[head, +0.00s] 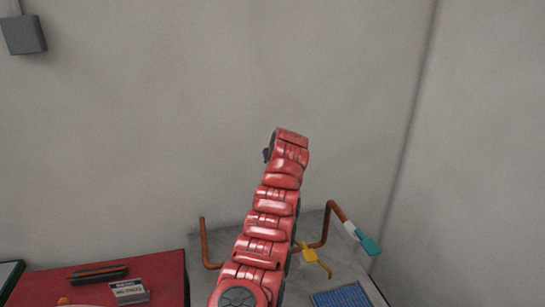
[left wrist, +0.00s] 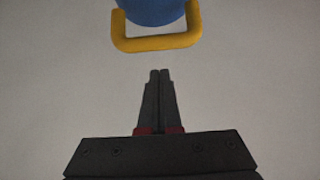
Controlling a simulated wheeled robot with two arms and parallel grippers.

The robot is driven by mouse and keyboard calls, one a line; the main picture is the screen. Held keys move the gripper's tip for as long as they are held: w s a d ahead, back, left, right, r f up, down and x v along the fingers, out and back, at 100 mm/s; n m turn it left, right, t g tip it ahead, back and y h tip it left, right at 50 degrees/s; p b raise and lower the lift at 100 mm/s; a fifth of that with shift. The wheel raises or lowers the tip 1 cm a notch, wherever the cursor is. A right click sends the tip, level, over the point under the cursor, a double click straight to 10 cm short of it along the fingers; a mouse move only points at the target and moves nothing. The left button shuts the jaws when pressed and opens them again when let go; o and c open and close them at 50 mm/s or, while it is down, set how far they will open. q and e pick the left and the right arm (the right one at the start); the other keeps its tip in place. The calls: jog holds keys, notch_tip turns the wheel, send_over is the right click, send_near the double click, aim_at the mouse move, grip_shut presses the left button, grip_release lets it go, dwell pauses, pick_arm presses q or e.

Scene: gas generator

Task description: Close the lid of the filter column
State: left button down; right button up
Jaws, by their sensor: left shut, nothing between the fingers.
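In the left wrist view my left gripper (left wrist: 160,72) is shut and empty, its two dark fingers together. Just beyond the fingertips is a yellow U-shaped handle (left wrist: 155,43) on a rounded blue part (left wrist: 153,10), cut off by the top edge. The fingertips look apart from the handle in the picture; the depth between them is unclear. The blue part may be the filter column's lid, but I cannot tell. In the head view my red arm rises through the middle, and no filter column can be made out. My right gripper is in neither view.
A grey surface (head: 315,224) behind my arm carries copper pipes (head: 331,222), a yellow valve handle (head: 315,259), a teal-ended handle (head: 367,244) and a blue panel (head: 342,296). A red table (head: 165,268) stands at the lower left. Grey walls (head: 130,110) close off the back and right.

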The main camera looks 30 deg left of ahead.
pick_arm(q)
jog(key=shift+s+d+f+p, duration=0.2)
jog(key=shift+s+d+p, duration=0.3)
jog(key=shift+p, duration=0.15)
jog(key=shift+s+d+f+p, duration=0.15)
jog(key=shift+s+d+p, duration=0.25)
jog(key=shift+d+p, duration=0.15)
jog(key=shift+s+d+f, duration=0.15)
jog(key=shift+s+d, duration=0.05)
jog(key=shift+s, duration=0.05)
